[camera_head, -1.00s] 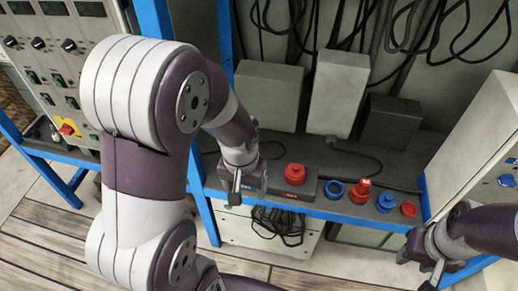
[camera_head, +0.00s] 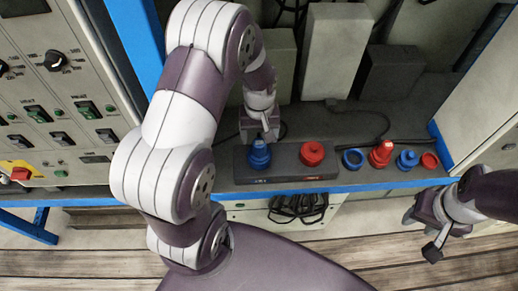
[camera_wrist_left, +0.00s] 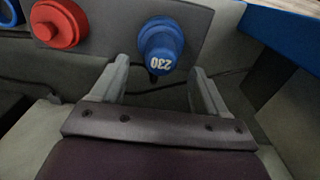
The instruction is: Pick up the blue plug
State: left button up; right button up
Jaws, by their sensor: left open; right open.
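A blue plug (camera_head: 259,157) stands upright on the left part of a dark block, with a red round piece (camera_head: 312,153) on the same block to its right. In the left wrist view the blue plug (camera_wrist_left: 161,45) is marked 230. My left gripper (camera_head: 260,137) is open just behind the plug; its fingers (camera_wrist_left: 158,72) point toward it, and the plug shows between and just past the fingertips. I see no contact. My right gripper (camera_head: 420,236) hangs open and empty at the right, in front of the shelf edge.
The dark block (camera_head: 285,175) sits near the blue shelf edge (camera_head: 345,188). To its right are a blue ring (camera_head: 352,158), a red plug (camera_head: 381,152), another blue plug-like piece (camera_head: 407,160) and a red ring (camera_head: 429,161). Grey boxes (camera_head: 333,50) and cables stand behind. A control panel (camera_head: 50,100) is at left.

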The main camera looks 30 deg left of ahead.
aim_at(259, 142)
pick_arm(q)
notch_tip(259, 142, down, 5)
jog(key=shift+s+d+f+b, duration=0.1)
jog(key=shift+s+f+b, duration=0.05)
jog(key=shift+b, duration=0.25)
jog(key=shift+f, duration=0.1)
jog(key=shift+c, duration=0.3)
jog(key=c, duration=0.9)
